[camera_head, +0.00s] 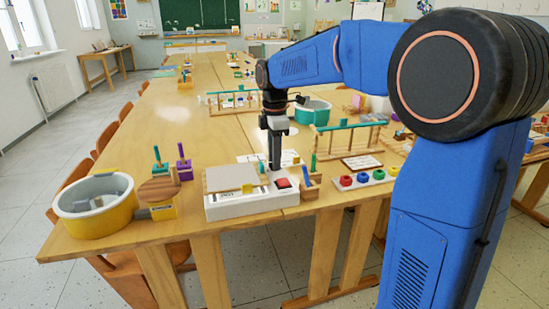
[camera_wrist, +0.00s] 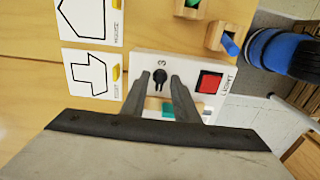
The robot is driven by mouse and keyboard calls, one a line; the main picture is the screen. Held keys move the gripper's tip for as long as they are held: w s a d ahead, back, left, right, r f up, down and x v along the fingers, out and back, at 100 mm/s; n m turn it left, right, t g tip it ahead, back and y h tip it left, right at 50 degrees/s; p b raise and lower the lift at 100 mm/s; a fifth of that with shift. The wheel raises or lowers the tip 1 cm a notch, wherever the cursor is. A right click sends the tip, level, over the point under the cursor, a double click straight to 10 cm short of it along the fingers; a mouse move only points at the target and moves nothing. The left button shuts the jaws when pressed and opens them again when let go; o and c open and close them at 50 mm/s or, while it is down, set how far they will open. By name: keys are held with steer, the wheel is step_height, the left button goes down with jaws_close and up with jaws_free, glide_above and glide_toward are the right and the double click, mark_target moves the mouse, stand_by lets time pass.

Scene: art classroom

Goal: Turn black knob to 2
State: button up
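The black knob (camera_wrist: 160,77) sits on a white panel (camera_wrist: 145,65) in the wrist view, with a printed "3" just above it in the picture. I cannot tell which number the knob points at. My gripper (camera_wrist: 161,77) is open, with one finger on each side of the knob and a small gap showing on both sides. In the head view my gripper (camera_head: 275,168) points straight down over the back right of the white box (camera_head: 240,208). The knob is hidden there behind the fingers.
A red button (camera_wrist: 209,82) marked LIGHT is right of the knob; it also shows in the head view (camera_head: 283,183). Shape cards (camera_wrist: 90,72) lie left of the panel. A yellow tub (camera_head: 97,218) and colored knobs on a white strip (camera_head: 362,180) stand on the table.

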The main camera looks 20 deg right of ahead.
jaws_close()
steer(key=shift+m, duration=0.4)
steer(key=m, duration=0.6)
steer(key=shift+m, duration=0.4)
steer(key=m, duration=1)
